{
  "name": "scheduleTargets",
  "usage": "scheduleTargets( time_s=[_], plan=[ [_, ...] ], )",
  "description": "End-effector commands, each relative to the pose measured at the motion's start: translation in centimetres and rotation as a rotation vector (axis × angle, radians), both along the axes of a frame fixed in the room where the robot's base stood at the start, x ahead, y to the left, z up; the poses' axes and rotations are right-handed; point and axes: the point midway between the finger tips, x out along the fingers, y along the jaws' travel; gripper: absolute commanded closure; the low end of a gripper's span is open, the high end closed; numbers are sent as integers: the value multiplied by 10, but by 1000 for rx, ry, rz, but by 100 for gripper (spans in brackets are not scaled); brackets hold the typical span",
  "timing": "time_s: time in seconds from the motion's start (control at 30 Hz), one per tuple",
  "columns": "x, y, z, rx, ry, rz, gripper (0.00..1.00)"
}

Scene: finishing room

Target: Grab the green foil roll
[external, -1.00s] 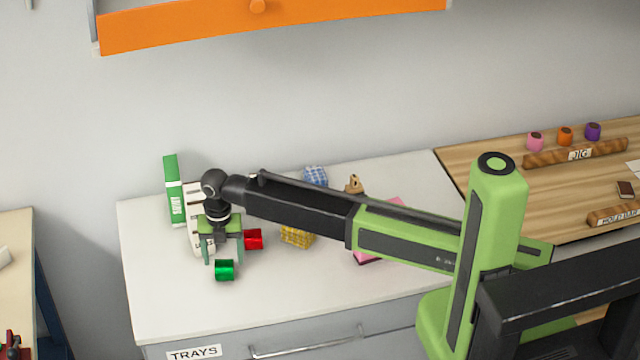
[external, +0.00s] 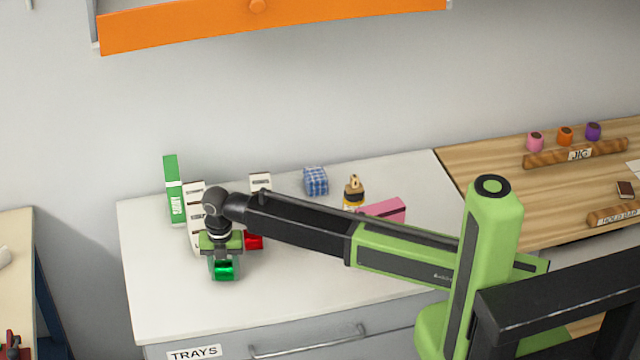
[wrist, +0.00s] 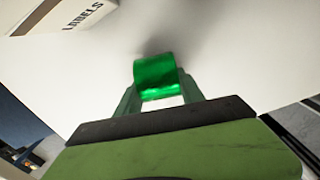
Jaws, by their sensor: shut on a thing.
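The green foil roll (external: 223,270) is a small shiny cylinder near the front left of the white cabinet top. My gripper (external: 223,268) points down over it, with its fingers on either side of the roll. In the wrist view the green foil roll (wrist: 157,75) sits between the two fingertips of my gripper (wrist: 160,88), which is shut on it. I cannot tell whether the roll touches the cabinet top or is just above it.
A red foil roll (external: 254,241) lies close behind on the right. A white box (external: 193,195) and a green box (external: 174,190) stand at the back left. A blue checked block (external: 316,181), a glue bottle (external: 354,192) and a pink box (external: 385,210) stand further right. The front of the top (external: 180,300) is clear.

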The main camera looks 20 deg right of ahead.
Motion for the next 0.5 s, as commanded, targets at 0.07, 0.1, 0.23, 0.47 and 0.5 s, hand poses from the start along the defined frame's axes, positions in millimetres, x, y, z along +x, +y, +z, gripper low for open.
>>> scheduleTargets(
  time_s=[0.07, 0.1, 0.23, 0.47, 0.5],
  plan=[
    [0, 0, 0, 0, 0, 0, 95],
    [0, 0, 0, 0, 0, 0, 98],
    [0, 0, 0, 0, 0, 0, 98],
    [0, 0, 10, 0, 0, 0, 98],
    [0, 0, 15, 0, 0, 0, 98]
  ],
)
